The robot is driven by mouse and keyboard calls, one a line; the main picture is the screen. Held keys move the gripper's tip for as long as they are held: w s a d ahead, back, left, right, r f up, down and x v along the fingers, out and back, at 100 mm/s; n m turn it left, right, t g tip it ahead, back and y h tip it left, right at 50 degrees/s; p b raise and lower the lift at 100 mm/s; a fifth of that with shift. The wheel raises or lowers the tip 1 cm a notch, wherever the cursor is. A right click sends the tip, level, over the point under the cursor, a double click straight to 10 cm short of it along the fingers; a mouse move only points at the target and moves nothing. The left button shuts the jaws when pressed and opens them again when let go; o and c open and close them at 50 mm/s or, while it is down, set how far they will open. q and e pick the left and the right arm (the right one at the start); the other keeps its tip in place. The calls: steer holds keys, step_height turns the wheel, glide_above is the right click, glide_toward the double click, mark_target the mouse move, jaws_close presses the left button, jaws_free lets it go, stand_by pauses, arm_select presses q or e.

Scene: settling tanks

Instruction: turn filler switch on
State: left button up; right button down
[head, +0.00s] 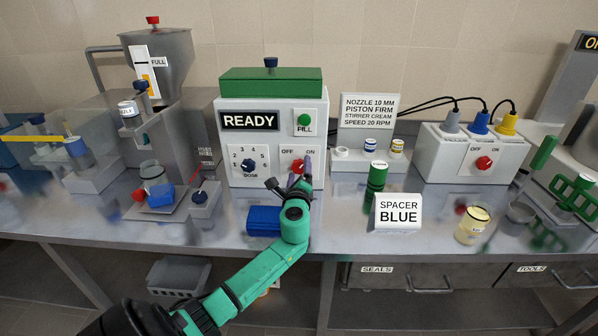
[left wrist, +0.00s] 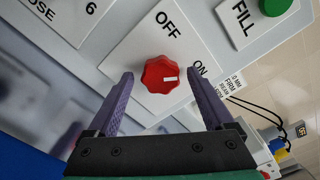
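The filler (head: 230,150) is a white box with a green lid, a READY display and a green FILL button (head: 304,120). Its switch is a red knob (head: 298,166) at the lower right of the front, between OFF and ON labels. My left gripper (head: 290,183) is in front of the knob. Its two purple fingers (left wrist: 160,82) are open, one on each side of the knob, with gaps between. My right gripper is not in view.
A blue box (head: 263,221) lies on the steel table beside my left arm. A green cylinder (head: 375,183) and a SPACER BLUE sign (head: 397,214) stand to the right. Another white box (head: 470,155) with its own red switch is farther right. A metal hopper machine (head: 160,65) stands left.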

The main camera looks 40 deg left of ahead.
arm_select(q)
steer(key=b+v, duration=0.1)
steer(key=v, duration=1.3)
steer(key=shift+s+d, duration=0.2)
